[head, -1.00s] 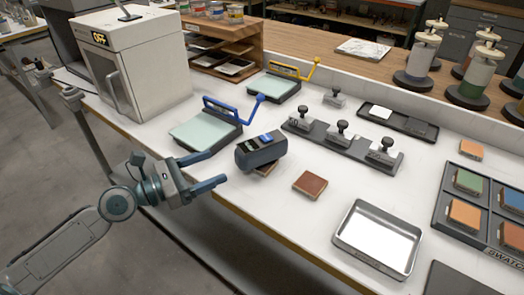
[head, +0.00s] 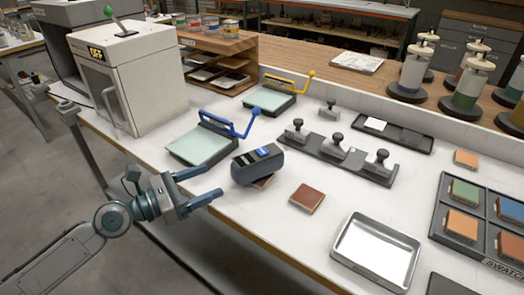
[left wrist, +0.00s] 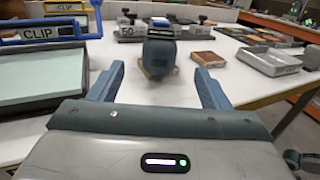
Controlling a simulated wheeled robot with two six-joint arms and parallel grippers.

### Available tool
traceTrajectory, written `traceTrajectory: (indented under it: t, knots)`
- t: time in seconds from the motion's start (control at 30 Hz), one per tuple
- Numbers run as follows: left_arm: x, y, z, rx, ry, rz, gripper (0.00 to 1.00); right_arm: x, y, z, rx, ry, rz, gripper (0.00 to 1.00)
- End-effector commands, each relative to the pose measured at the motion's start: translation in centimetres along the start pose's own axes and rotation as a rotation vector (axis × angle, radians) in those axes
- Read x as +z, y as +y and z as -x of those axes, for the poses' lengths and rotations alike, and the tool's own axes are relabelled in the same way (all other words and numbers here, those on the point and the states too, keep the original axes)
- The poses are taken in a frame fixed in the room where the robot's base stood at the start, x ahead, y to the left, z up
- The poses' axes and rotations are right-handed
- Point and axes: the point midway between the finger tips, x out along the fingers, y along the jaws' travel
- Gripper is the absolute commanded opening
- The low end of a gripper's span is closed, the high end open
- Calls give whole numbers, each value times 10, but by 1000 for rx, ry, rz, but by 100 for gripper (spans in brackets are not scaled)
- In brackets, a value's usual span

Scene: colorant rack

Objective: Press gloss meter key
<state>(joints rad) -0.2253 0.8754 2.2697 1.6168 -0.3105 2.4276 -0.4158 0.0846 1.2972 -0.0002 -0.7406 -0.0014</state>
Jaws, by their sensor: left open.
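The gloss meter (head: 257,167) is a dark blue-grey block with a small display and a bright blue key (head: 263,152) on its top. It sits tilted on a brown swatch (head: 263,183) near the table's front edge. My right gripper is not in view.
A blue-handled clip board (head: 198,147) lies behind my left gripper. A red-brown swatch (head: 307,197) and a metal tray (head: 348,267) lie to the right. Weighted blocks on a dark rack (head: 335,160) stand behind. A white oven (head: 150,85) stands at the left.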

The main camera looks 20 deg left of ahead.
Motion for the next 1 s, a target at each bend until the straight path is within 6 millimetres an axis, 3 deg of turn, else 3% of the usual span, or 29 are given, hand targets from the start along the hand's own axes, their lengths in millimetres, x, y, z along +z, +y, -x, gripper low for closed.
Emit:
traceTrajectory:
  t: [0.3, 0.67, 1.0]
  knots:
    - [0, 0, 0, 0, 0, 0, 71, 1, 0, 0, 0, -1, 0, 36]
    - [0, 0, 0, 0, 0, 0, 2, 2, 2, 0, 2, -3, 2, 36]
    - [0, 0, 0, 0, 0, 0, 0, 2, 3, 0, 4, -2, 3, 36]
